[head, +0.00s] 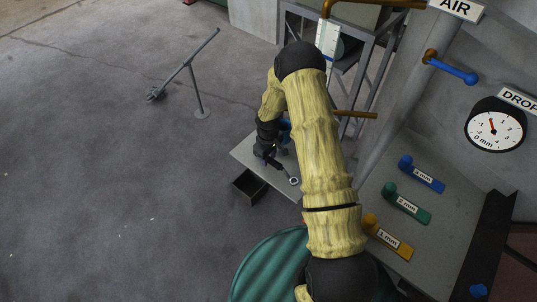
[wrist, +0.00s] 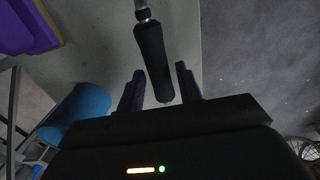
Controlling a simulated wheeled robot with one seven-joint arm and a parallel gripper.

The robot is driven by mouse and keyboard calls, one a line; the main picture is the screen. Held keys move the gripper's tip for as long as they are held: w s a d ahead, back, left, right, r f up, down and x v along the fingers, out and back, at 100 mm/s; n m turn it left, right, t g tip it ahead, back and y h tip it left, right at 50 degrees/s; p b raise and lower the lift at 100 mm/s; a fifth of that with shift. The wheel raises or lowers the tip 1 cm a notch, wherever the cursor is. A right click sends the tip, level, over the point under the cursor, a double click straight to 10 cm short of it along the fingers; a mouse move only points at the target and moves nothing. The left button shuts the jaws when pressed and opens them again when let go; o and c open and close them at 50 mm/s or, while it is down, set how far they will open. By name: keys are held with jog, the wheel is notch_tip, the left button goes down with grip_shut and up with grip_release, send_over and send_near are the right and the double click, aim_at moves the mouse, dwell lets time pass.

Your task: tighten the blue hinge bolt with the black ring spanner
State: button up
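The black ring spanner (head: 278,165) lies on a small grey table (head: 247,152), its pale ring end toward the lower right. In the wrist view its black handle (wrist: 154,60) runs down between my fingers, with its metal shank at the top edge. My gripper (wrist: 160,87) is open around the handle end, with narrow gaps showing at the sides. In the head view my gripper (head: 267,152) is low at the table, partly hidden by my arm. I cannot pick out the blue hinge bolt for certain; a small blue piece (head: 478,290) shows at the lower right.
An open dark box (head: 249,187) sits by the table's front edge. A green ribbed drum (head: 268,268) stands nearer. Blue, green and yellow labelled tabs (head: 408,203) and a gauge (head: 495,125) are at right. A metal stand (head: 190,75) is on the open floor at left.

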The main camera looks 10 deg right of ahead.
aim_at(269, 158)
jog(key=shift+f, duration=0.1)
jog(key=shift+c, duration=1.2)
grip_shut()
jog(key=shift+r+p, duration=1.8)
jog(key=shift+r, duration=0.75)
